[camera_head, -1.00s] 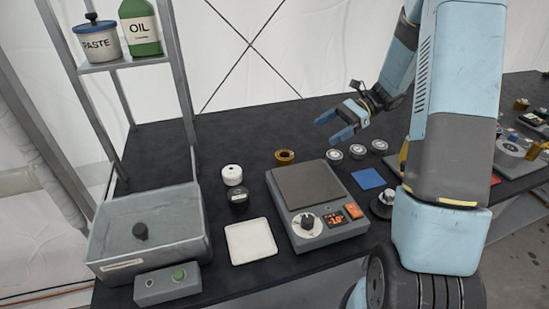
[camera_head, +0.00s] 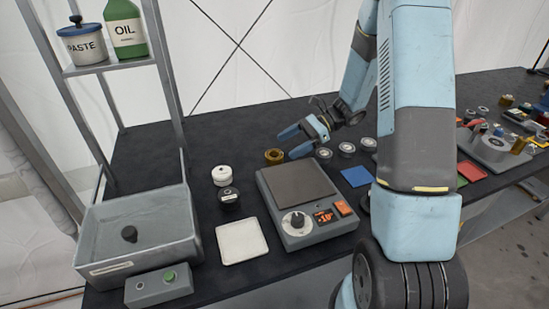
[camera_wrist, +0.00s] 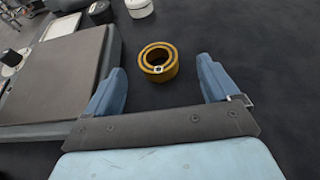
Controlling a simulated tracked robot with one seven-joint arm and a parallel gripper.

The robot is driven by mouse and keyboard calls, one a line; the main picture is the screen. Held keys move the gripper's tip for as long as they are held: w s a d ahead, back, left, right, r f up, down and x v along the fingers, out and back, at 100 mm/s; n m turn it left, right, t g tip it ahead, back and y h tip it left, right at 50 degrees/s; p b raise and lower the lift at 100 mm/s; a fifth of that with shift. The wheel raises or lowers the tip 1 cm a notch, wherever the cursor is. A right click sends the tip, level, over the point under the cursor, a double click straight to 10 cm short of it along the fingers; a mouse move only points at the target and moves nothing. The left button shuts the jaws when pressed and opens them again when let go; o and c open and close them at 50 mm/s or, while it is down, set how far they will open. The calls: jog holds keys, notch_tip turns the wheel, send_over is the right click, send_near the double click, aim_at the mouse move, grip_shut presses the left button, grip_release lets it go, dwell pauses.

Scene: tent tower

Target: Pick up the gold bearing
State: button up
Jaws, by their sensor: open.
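The gold bearing (camera_head: 274,156) is a short gold ring on the dark table, behind the grey scale. In the wrist view the gold bearing (camera_wrist: 158,62) lies flat, its dark hole showing, between and slightly beyond the two blue fingers. My gripper (camera_head: 292,142) is open and empty, just right of the bearing in the head view and above the table. In the wrist view my gripper (camera_wrist: 160,76) has a finger on each side of the bearing, with clear gaps and no contact visible.
The grey scale (camera_head: 298,184) stands close to the bearing. A white jar (camera_head: 222,174) and a black jar (camera_head: 229,196) stand to its left. Several silver bearings (camera_head: 346,149) lie to the right. A grey bin (camera_head: 140,240) and white tray (camera_head: 242,241) are nearer the front.

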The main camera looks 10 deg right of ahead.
aim_at(279, 152)
jog(key=x, duration=0.5)
jog(key=shift+s+d+f, duration=0.1)
jog(key=shift+d+f, duration=0.05)
jog(key=shift+f, duration=0.15)
jog(key=c, duration=1.2)
jog(key=shift+r, duration=0.1)
jog(key=shift+c, duration=0.2)
